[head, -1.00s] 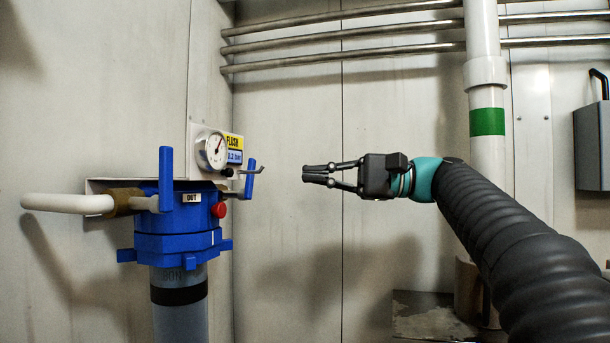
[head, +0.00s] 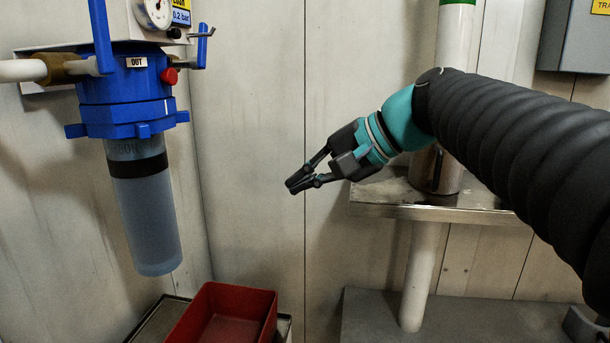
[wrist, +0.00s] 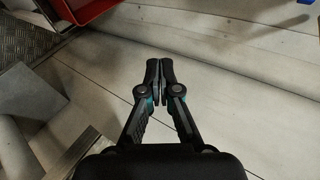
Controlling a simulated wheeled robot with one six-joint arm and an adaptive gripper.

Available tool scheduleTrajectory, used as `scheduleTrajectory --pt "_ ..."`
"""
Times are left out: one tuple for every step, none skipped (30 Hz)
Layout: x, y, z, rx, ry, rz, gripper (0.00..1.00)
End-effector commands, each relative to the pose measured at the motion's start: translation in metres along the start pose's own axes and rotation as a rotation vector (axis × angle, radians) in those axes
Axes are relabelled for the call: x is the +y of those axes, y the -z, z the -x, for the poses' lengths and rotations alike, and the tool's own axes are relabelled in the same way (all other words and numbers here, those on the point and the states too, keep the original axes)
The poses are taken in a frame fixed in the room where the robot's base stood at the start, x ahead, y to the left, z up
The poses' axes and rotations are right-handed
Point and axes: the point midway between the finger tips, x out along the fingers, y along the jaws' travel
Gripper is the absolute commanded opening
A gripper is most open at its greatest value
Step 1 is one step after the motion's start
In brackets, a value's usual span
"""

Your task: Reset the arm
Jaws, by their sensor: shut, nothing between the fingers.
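My gripper (head: 299,184) is in the middle of the head view, at the end of my dark ribbed arm, which comes in from the right. It points left and slightly down. In the wrist view, its two black fingers (wrist: 159,88) are together at the tips with nothing between them. It hangs in free air, apart from the blue filter housing (head: 125,97) at the left.
The filter's clear grey bowl (head: 146,215) hangs below the blue head. A red bin (head: 240,313) stands low, below and left of my gripper. A metal shelf (head: 450,212) with a white pipe is behind my arm. The wall ahead is bare.

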Motion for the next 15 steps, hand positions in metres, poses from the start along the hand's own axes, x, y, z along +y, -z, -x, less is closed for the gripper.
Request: scheduleTrajectory --pt "0.029 -0.011 0.0 0.038 -0.069 0.028 0.0" --pt "0.047 -0.017 0.0 0.061 -0.114 0.049 0.0" --pt "0.071 -0.023 0.0 0.09 -0.175 0.077 0.0" --pt "0.089 -0.028 0.001 0.111 -0.221 0.103 0.0" --pt "0.108 -0.033 0.002 0.129 -0.266 0.127 0.0" --pt "0.133 -0.04 0.004 0.152 -0.327 0.164 0.0" --pt "0.151 -0.046 0.005 0.167 -0.374 0.192 0.0" --pt "0.169 -0.051 0.007 0.182 -0.419 0.223 0.0" --pt "0.193 -0.058 0.01 0.198 -0.479 0.264 0.0" --pt "0.21 -0.063 0.012 0.209 -0.522 0.297 0.0" --pt "0.226 -0.068 0.014 0.217 -0.563 0.327 0.0" --pt "0.246 -0.073 0.016 0.226 -0.613 0.369 0.0" --pt "0.26 -0.077 0.018 0.232 -0.649 0.399 0.0" --pt "0.272 -0.081 0.02 0.235 -0.681 0.427 0.0" --pt "0.286 -0.085 0.022 0.238 -0.718 0.46 0.0"
